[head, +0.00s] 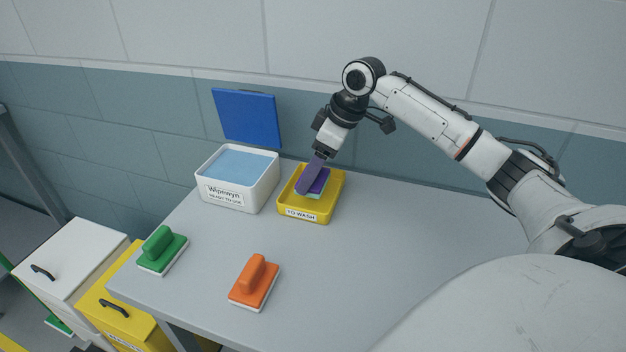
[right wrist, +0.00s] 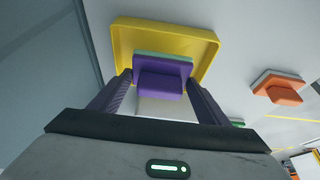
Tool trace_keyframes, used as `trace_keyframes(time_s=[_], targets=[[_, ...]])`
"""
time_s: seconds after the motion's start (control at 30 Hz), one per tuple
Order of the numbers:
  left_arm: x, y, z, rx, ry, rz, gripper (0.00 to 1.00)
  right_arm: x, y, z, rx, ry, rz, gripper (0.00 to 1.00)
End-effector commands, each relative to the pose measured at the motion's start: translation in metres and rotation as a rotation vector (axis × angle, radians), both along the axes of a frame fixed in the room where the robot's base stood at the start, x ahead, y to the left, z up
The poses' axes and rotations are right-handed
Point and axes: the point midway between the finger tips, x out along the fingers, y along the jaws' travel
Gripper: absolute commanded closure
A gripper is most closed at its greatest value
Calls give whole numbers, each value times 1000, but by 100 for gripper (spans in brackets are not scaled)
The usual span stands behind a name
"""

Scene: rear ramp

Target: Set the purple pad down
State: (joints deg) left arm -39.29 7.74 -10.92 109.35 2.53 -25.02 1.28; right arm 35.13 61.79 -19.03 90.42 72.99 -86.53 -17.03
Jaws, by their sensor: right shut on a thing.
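The purple pad (head: 319,184) has a purple handle and a pale teal underside. It is at the yellow "TO WASH" tray (head: 318,208), inside its outline in the head view. My right gripper (head: 311,176) reaches down from above and is shut on the pad's handle. In the right wrist view, the fingers of the right gripper (right wrist: 160,84) stand either side of the purple pad (right wrist: 160,66), with the yellow tray (right wrist: 122,42) behind it. I cannot tell whether the pad's underside touches the tray floor. My left gripper is not in view.
A white "Wipewyn" tub (head: 232,197) with light blue contents stands left of the tray, its blue lid (head: 247,117) raised behind. A green pad (head: 162,250) and an orange pad (head: 255,283) lie on the grey table (head: 380,240). The table right of the tray is clear.

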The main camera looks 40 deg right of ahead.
Motion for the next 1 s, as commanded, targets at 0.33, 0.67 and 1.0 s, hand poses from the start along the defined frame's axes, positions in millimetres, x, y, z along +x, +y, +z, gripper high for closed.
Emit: trace_keyframes(time_s=[0.33, 0.67, 1.0], targets=[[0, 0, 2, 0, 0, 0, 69, 0, 0, -30, 0, -1, 0, 51], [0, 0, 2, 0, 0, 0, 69, 0, 0, -33, 0, 1, 0, 12], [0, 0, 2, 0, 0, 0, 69, 0, 0, -30, -1, 0, 0, 12]])
